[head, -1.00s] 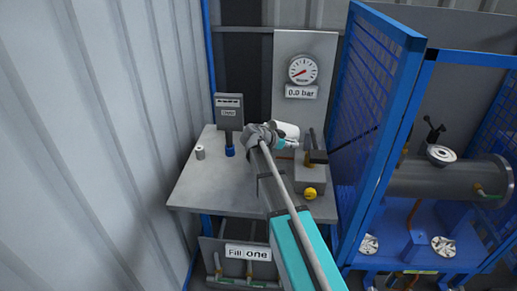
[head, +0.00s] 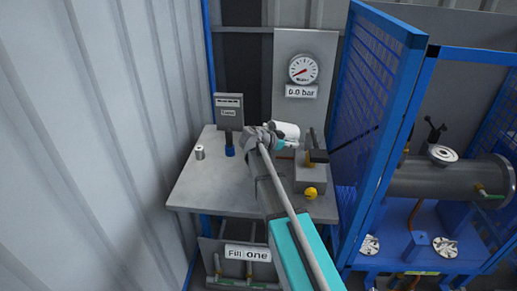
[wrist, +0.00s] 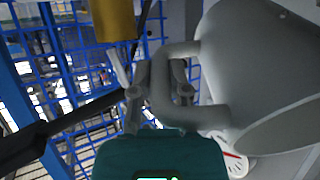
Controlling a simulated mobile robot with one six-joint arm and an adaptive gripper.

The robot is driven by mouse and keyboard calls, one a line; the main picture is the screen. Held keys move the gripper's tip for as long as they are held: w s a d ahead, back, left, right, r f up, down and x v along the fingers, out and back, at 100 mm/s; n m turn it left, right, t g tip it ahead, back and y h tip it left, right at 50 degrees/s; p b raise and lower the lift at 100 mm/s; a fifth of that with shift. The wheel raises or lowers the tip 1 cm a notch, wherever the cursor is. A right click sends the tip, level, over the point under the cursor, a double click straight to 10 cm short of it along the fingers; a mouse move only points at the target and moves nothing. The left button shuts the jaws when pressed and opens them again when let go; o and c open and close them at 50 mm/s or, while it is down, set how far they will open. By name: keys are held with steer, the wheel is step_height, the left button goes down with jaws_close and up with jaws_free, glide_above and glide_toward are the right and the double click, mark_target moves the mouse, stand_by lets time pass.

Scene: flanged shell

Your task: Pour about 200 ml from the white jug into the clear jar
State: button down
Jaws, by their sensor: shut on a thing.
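The white jug (head: 285,130) is held over the grey bench, in front of the gauge panel, and looks tipped well over on its side. In the wrist view the jug (wrist: 255,70) fills the right side, with its handle toward my gripper (wrist: 158,85). My gripper's fingers are shut on the handle. In the head view my gripper (head: 274,140) is just left of the jug and partly hidden by my arm. I cannot make out the clear jar, nor any stream of liquid, in either view.
A small grey can (head: 199,153) stands at the bench's left. A grey display box (head: 229,112) is behind it. A blue mesh fence (head: 375,110) rises close beyond. The bench's left front (head: 205,190) is clear.

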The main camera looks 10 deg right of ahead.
steer(key=shift+a+f+h+b, duration=0.1)
steer(key=shift+f+h+b, duration=0.1)
steer(key=shift+h+b, duration=0.55)
stand_by(0.7)
steer(key=shift+s+a+r+h+b, duration=0.1)
steer(key=shift+a+r+h+b, duration=0.15)
steer(key=shift+a+r+b, duration=0.25)
stand_by(0.8)
steer(key=shift+d+f+y+p, duration=0.15)
steer(key=shift+d+y+p, duration=0.25)
steer(key=shift+d+p, duration=0.1)
steer(key=y+p, duration=0.1)
steer(key=p, duration=0.2)
steer(key=shift+d+r+y, duration=0.2)
steer(key=shift+r+y, duration=0.1)
steer(key=shift+y, duration=0.1)
steer(key=shift+f+y, duration=0.5)
steer(key=shift+f, duration=0.15)
steer(key=shift+w+d+f+g+y+p, duration=0.1)
steer(key=shift+w+g+y+p, duration=0.2)
steer(key=shift+p, duration=0.5)
steer(key=shift+s+y+p, duration=0.1)
steer(key=shift+y+p, duration=0.4)
steer(key=shift+p, duration=0.15)
steer(key=shift+y+p, duration=0.4)
